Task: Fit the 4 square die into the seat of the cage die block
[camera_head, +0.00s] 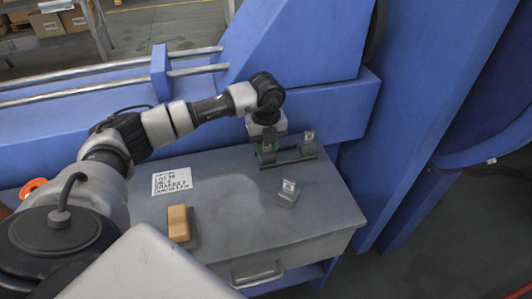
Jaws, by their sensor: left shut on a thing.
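My left gripper (267,150) points down at the back of the grey bench, over the left end of a low dark holder (290,160). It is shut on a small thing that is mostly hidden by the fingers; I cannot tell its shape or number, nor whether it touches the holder. A small grey block with a white label (308,138) stands at the right end of the holder. Another grey block with a white label (289,188) stands apart, nearer the bench's front. I cannot read either label or tell for certain which piece is the cage die block. My right gripper is not in view.
Blue machine frames (310,50) rise behind and at the right. The bench's front middle is clear.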

